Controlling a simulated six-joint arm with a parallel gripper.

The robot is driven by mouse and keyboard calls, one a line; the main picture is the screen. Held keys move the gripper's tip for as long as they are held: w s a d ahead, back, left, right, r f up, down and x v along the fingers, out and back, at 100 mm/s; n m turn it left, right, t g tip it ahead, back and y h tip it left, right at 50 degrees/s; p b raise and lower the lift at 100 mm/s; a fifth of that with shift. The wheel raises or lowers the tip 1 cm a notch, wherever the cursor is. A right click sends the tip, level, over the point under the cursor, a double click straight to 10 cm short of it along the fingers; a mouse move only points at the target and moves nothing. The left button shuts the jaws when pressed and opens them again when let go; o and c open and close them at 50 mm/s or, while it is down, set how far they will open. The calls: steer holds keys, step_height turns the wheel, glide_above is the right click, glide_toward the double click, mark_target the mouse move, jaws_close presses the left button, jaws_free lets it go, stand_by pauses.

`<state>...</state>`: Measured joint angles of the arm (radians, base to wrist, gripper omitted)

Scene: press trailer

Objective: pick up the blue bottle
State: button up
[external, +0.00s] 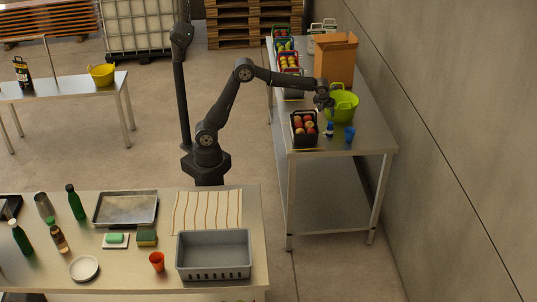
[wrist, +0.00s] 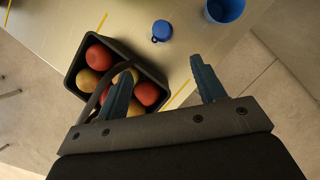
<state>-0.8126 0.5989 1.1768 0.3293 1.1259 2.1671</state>
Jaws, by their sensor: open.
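The small blue bottle (external: 330,128) stands upright on the metal table, between a black basket of fruit and a blue cup. In the wrist view the bottle (wrist: 162,30) shows from above, mostly as its round blue top. My gripper (external: 323,104) is above that table, over the area just behind the bottle. In the wrist view my gripper (wrist: 160,76) is open and empty, with its two dark fingers apart. The bottle lies beyond the fingertips in that picture, not between them.
The black basket (wrist: 70,76) holds red and yellowish fruit, and its handle is close to the left finger. The blue cup (external: 350,134) is right of the bottle. A green tub (external: 343,106) and a cardboard box (external: 336,62) stand farther back. The wall is at the right.

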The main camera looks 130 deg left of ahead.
mark_target(330, 127)
steer(key=shift+w+x, duration=0.15)
steer(key=shift+x, duration=4.2)
steer(key=shift+w+x, duration=0.15)
steer(key=shift+x, duration=4.15)
steer(key=c, duration=1.1)
